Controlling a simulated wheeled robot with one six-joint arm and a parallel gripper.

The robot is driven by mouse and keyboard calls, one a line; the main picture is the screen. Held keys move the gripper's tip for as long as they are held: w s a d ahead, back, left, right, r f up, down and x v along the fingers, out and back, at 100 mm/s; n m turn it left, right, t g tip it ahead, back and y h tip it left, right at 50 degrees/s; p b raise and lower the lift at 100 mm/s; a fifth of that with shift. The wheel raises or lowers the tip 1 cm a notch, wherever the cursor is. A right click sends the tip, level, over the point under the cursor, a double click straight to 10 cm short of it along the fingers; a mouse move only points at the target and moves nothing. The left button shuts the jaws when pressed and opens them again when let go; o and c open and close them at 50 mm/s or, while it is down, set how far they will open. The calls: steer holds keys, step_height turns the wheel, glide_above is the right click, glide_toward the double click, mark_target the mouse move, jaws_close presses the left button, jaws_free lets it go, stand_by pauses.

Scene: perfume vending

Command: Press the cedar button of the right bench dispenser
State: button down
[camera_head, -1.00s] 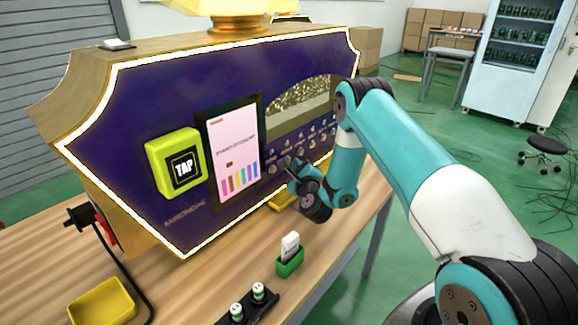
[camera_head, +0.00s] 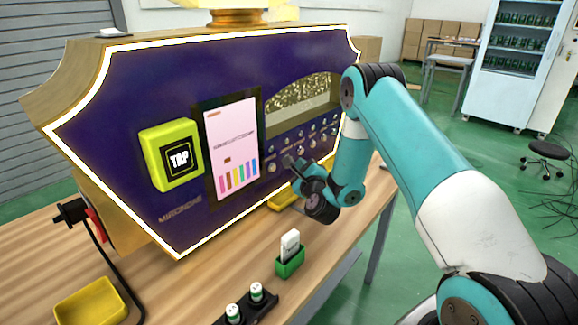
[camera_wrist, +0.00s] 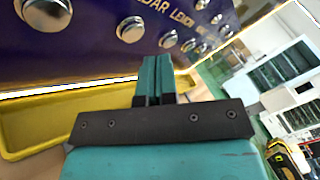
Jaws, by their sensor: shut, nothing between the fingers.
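The dispenser (camera_head: 110,110) has a dark purple front with a glowing white edge. Its round silver buttons sit right of the pink screen in the head view. In the wrist view, large silver buttons (camera_wrist: 130,30) show on the purple panel (camera_wrist: 85,55). Lettering reading "DAR LEMON" (camera_wrist: 165,17) runs between two rows; its left part is cut off, and I cannot tell which button it labels. My gripper (camera_head: 288,161) is shut and empty, close in front of the lower left buttons. In the wrist view its fingertips (camera_wrist: 155,62) lie just below the button row; contact is not clear.
A yellow tray (camera_wrist: 60,118) juts out under the buttons. A yellow TAP box (camera_head: 170,155) and the screen (camera_head: 233,150) are left of my gripper. A green holder with a white card (camera_head: 290,262) and a black vial rack (camera_head: 262,303) stand on the wooden bench (camera_head: 200,285).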

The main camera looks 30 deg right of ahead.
steer(key=shift+s+d+f+b, duration=0.15)
steer(key=shift+s+b, duration=0.5)
steer(key=shift+b, duration=0.85)
steer(key=shift+s+d+r+b, duration=0.1)
steer(key=shift+s+d+b, duration=0.2)
steer(key=shift+s+b, duration=0.8)
steer(key=shift+s+d+f+b, duration=0.1)
steer(key=shift+s+d+b, duration=0.15)
steer(key=shift+b, duration=1.65)
steer(key=a+r+n+g+y, duration=0.2)
steer(key=a+r+n+y, duration=0.2)
steer(key=a+n+y, duration=0.6)
steer(key=s+a+r+n+g+y, duration=0.1)
steer(key=s+a+n+g, duration=0.2)
steer(key=s+a+n, duration=0.4)
steer(key=s+a+r+n+g+y, duration=0.1)
steer(key=s+a+n+g, duration=0.25)
steer(key=a, duration=0.45)
steer(key=s+a+r+n+g+h, duration=0.1)
steer(key=s+n+g, duration=0.4)
steer(key=s+n, duration=0.5)
steer(key=s+a+r+n+g+h, duration=0.15)
steer(key=s+n+g, duration=0.35)
steer(key=s, duration=0.8)
step_height(320, 180, up, 18)
steer(key=p, duration=1.9)
steer(key=shift+s+d+r+n, duration=0.15)
steer(key=shift+s+d+n, duration=0.1)
steer(key=shift+n, duration=0.2)
